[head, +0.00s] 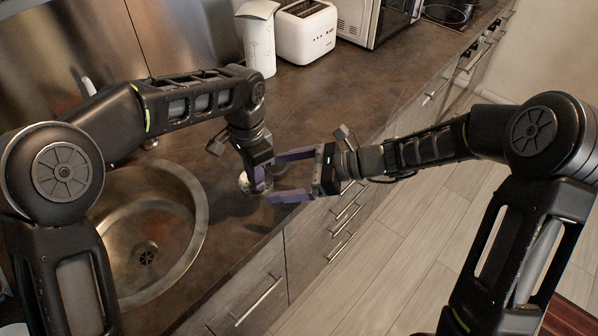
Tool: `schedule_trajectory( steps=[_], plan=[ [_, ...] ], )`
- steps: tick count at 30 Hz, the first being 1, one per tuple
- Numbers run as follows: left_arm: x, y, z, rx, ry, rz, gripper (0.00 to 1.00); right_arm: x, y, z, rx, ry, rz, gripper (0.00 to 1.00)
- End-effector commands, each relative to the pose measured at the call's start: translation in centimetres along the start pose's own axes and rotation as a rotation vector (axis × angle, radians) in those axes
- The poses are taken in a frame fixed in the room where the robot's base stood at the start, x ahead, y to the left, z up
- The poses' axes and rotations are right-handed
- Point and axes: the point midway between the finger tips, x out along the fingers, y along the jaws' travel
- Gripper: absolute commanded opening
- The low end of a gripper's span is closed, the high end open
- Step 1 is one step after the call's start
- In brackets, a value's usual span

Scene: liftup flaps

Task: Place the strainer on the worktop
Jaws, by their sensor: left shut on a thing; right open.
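The strainer (245,184) shows as a small metallic rim and perforated surface just beyond my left gripper, over the worktop (335,98) to the right of the sink. My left gripper (260,180) points down and is shut on it. Most of the strainer is hidden by the gripper fingers. My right gripper (280,176) comes in from the right, with its two purple fingers spread apart around a dark part close to the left gripper. Whether the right fingers touch anything, and whether the strainer rests on the worktop, I cannot tell.
A round metal sink (165,215) lies at left. Drawers with bar handles (262,300) run below the worktop edge. The worktop before the toaster is clear.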

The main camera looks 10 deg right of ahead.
Motion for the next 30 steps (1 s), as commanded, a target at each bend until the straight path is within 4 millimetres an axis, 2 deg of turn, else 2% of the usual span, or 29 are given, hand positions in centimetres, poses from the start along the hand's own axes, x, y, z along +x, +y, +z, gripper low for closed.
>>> schedule_trajectory(
  steps=[6, 12, 24, 30],
  plan=[
    [0.0, 0.0, 0.0, 0.000, 0.000, 0.000, 0.00, 4.2, 0.2, -0.1, 0.001, 0.000, 0.004, 0.93],
    [0.0, 0.0, 0.0, 0.000, 0.000, 0.000, 0.00, 6.6, 0.1, 0.0, 0.000, 0.000, 0.003, 0.93],
    [0.0, 0.0, 0.0, 0.000, 0.000, 0.000, 0.00, 7.2, 0.0, 0.0, 0.000, 0.001, 0.000, 0.92],
    [0.0, 0.0, 0.0, 0.000, 0.000, 0.000, 0.00, 7.2, 0.0, 0.0, 0.000, 0.001, 0.000, 0.76]
  ],
)
